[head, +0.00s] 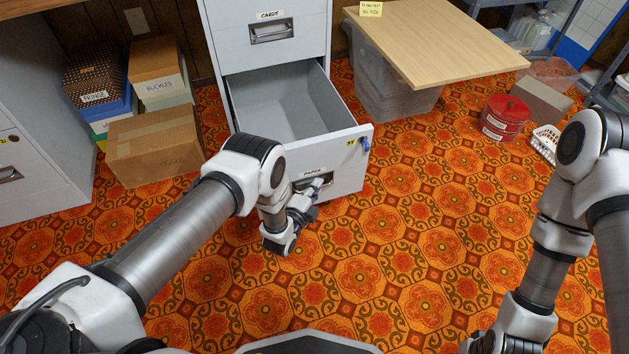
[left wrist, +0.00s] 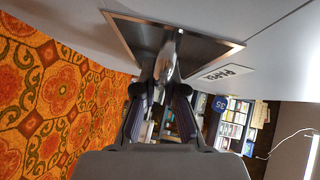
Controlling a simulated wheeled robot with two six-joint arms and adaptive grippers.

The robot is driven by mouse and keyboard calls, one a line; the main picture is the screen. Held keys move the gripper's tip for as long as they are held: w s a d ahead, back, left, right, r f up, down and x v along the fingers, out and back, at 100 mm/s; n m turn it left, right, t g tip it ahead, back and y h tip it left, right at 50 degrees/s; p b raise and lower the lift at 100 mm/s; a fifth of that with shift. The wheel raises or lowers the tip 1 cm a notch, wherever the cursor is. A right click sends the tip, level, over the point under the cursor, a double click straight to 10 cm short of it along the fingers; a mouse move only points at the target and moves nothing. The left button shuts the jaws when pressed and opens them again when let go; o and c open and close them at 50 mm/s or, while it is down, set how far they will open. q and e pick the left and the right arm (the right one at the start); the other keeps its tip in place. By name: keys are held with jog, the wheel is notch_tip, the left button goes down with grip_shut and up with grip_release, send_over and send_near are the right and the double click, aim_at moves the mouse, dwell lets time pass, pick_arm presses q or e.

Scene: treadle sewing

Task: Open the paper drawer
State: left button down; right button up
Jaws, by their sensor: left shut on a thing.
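The paper drawer (head: 347,162) stands pulled well out of the grey filing cabinet (head: 222,32), and its empty inside shows from above. Its front carries a PAPER label and a recessed handle, with a blue key tag at the upper right corner. My left gripper (head: 318,188) is at this handle, shut on it. In the left wrist view the fingers (left wrist: 167,80) reach into the handle's metal frame (left wrist: 135,33), beside the PAPER label (left wrist: 222,73). The fingers partly hide the handle. My right gripper is at the bottom edge of the head view, with its fingertips cut off.
The closed CARDS drawer (head: 272,32) is above. Cardboard boxes (head: 150,147) stand left of the cabinet. A wooden board (head: 435,40) lies over clear bins at right, near a red tin (head: 504,117). The patterned floor before the drawer is clear.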

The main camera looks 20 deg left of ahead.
pick_arm(q)
jog(key=shift+s, duration=0.1)
jog(key=c, duration=1.5)
grip_release()
jog(key=v, duration=1.2)
jog(key=shift+d, duration=0.1)
